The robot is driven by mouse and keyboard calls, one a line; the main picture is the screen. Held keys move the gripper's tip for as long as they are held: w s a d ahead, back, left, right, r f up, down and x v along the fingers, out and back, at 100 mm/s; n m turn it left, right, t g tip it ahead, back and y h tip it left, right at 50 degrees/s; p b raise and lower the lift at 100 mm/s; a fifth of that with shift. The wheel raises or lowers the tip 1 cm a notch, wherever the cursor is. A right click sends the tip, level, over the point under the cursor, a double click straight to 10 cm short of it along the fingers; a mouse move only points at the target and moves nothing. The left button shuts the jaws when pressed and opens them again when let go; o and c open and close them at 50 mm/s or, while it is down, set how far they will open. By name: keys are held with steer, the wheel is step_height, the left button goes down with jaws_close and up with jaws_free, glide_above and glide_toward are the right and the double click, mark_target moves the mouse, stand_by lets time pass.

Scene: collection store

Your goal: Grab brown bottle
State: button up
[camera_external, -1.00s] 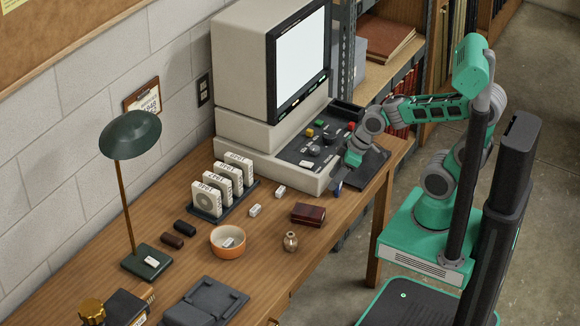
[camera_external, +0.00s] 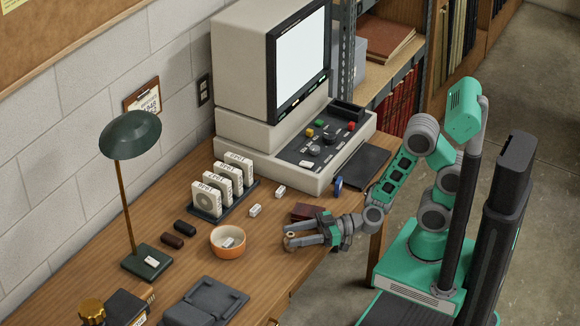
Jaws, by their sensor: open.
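The brown bottle (camera_external: 289,236) is a small, round tan bottle standing on the wooden desk, right of the orange bowl. My gripper (camera_external: 288,236) is low over the desk, pointing left, with its fingers open at the bottle. The fingers appear to lie to either side of the bottle and hide most of it; only part of its top shows. I cannot tell whether either finger touches it.
A dark red box (camera_external: 306,211) lies close behind my gripper, partly hidden by it. The orange bowl (camera_external: 228,242) stands to the left. A grey console (camera_external: 320,140) is at the back, and a dark folded case (camera_external: 204,302) lies in front. The desk (camera_external: 262,275) is bare in front of the bottle.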

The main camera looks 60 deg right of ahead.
mark_target(287, 237)
steer(key=p+x, duration=0.1)
steer(key=x, duration=0.3)
steer(key=shift+w+a, duration=0.1)
steer(key=shift+w, duration=0.05)
steer(key=shift+c, duration=0.3)
jaws_close()
